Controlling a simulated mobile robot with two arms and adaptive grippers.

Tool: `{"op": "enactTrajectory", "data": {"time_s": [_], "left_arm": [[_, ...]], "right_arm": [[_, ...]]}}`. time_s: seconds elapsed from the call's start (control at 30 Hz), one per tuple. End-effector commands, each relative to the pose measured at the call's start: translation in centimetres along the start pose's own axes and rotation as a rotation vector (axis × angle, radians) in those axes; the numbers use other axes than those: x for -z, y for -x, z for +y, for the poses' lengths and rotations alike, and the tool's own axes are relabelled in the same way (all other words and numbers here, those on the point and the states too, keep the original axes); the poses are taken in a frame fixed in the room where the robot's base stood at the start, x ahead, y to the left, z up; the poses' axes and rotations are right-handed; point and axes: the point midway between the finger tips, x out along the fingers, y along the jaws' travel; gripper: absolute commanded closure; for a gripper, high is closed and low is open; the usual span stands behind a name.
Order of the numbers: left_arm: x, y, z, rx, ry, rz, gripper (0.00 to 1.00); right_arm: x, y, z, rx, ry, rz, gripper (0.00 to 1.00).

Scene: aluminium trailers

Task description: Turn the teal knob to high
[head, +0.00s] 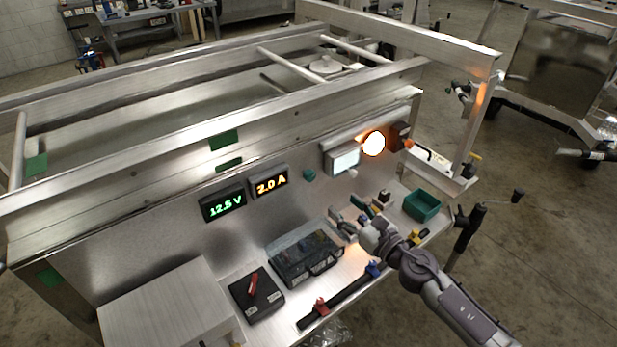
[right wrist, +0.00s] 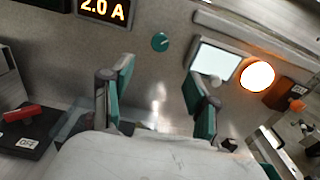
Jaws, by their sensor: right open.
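The small round teal knob (head: 309,174) is on the upright metal panel, right of the amber 2.0 A display (head: 270,183). It also shows in the right wrist view (right wrist: 160,42), beyond and between my fingers. Its pointer setting is too small to read. My right gripper (head: 350,216) is open and empty, below and to the right of the knob, apart from it. In the right wrist view its two green-padded fingers (right wrist: 158,88) stand wide apart. My left gripper is not in view.
A green 12.5 V display (head: 224,204), a lit white panel (head: 345,159) and a glowing orange lamp (head: 374,144) are on the panel. The shelf below holds a black case (head: 304,258), a red-levered black box (head: 256,294) and a green bin (head: 422,205).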

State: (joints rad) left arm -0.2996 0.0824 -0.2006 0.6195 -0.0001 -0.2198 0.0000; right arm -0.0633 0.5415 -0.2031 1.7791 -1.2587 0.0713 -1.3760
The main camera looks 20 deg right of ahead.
Motion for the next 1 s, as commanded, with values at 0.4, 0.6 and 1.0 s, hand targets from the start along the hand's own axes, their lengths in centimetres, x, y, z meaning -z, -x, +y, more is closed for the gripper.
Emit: {"op": "enactTrajectory", "data": {"time_s": [0.4, 0.6, 1.0], "left_arm": [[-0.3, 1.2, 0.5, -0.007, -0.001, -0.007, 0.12], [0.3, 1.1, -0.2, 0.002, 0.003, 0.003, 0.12], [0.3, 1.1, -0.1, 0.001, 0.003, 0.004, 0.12]], "right_arm": [[-0.1, -8.8, 0.0, 0.002, -0.008, -0.002, 0.4], [0.0, -11.4, 0.0, 0.002, -0.007, -0.001, 0.4], [0.0, -12.3, 0.0, 0.001, -0.006, 0.001, 0.4]]}}
